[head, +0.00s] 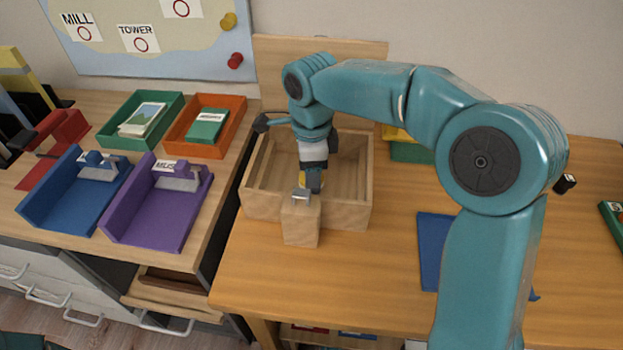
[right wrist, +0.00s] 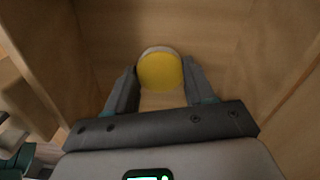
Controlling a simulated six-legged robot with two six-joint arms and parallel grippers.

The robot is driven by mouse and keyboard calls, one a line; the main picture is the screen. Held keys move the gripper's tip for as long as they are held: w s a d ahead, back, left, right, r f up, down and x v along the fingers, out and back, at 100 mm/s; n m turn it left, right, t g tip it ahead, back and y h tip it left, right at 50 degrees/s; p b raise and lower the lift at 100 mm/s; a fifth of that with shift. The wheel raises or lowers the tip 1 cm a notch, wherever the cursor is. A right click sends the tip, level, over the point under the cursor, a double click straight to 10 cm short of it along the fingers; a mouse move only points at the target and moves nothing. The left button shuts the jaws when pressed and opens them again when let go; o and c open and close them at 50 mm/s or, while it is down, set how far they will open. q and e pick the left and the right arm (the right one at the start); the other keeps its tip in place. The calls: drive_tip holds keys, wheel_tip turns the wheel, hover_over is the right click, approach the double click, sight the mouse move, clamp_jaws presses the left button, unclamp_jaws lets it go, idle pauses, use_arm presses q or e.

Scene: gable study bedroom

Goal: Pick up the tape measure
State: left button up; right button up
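The tape measure (right wrist: 160,70) shows as a yellow round face with a pale rim in the right wrist view. It is between the two fingers of my right gripper (right wrist: 160,75), with almost no gap on either side. I cannot tell whether the fingers press on it. In the head view my right gripper (head: 310,182) points down into the wooden box (head: 258,205), close to its front wall. A small yellow patch beside the finger is probably the tape measure, mostly hidden there. My left gripper is not in view.
A wooden block (head: 300,225) with a metal piece on top stands at the box's front. Blue (head: 62,205) and purple (head: 155,225) trays, and green (head: 115,125) and orange (head: 235,105) trays, stand on the left.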

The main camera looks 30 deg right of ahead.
drive_tip(key=shift+c, duration=1.1)
